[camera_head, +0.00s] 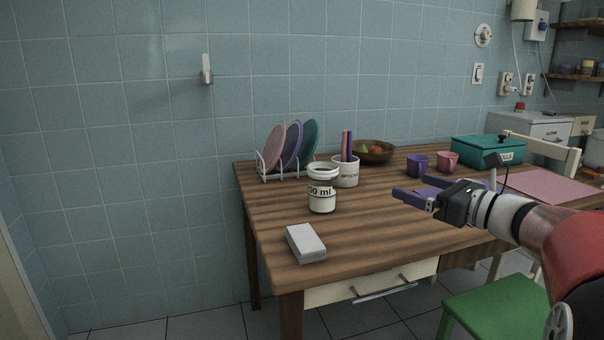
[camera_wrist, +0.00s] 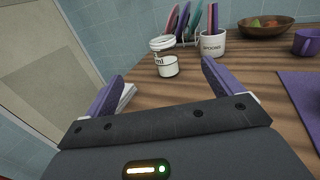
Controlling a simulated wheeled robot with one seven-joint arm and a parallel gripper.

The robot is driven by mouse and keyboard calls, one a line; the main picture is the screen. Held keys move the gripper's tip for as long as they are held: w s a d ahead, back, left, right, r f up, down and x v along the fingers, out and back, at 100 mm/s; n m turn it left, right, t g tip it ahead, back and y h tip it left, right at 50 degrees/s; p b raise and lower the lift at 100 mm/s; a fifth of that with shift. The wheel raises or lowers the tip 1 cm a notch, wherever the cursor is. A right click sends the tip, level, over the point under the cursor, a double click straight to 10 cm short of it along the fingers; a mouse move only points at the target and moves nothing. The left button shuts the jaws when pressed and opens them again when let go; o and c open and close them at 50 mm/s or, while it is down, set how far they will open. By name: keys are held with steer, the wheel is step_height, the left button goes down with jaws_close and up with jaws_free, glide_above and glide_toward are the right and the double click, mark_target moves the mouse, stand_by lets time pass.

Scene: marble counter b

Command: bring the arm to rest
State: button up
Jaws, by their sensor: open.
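My gripper (camera_head: 412,195) is at the end of my arm, on the right side of the head view, above the wooden table (camera_head: 370,230). Its two purple fingers are spread apart and nothing is between them. In the wrist view my gripper (camera_wrist: 158,92) shows both fingers wide open, with the table beyond. The nearest thing in front of the fingers is a white "ml" container (camera_head: 322,190), upright on the table and apart from the gripper. It also shows in the wrist view (camera_wrist: 167,68).
A grey-white block (camera_head: 306,243) lies near the table's front left edge. A plate rack (camera_head: 285,173), a spoon cup (camera_head: 346,174), a fruit bowl (camera_head: 374,153) and mugs (camera_head: 417,166) stand behind. A teal box (camera_head: 487,150) and green stool (camera_head: 497,303) are at right.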

steer(key=s+a+f+n+g+h+b, duration=0.25)
steer(key=s+a+f+n+g, duration=0.45)
steer(key=s+a+f+n, duration=0.6)
steer(key=s+d+f+n+h, duration=0.2)
steer(key=s+f+n+h, duration=0.2)
steer(key=s+n, duration=0.3)
steer(key=s+d+f+n+g+h+b, duration=0.1)
steer(key=s+d+f+n+h, duration=0.1)
steer(key=s+f+n+h, duration=0.3)
steer(key=s+n, duration=0.3)
steer(key=shift+s+d+f, duration=0.15)
steer(key=shift+d+f, duration=0.2)
steer(key=shift+d, duration=0.05)
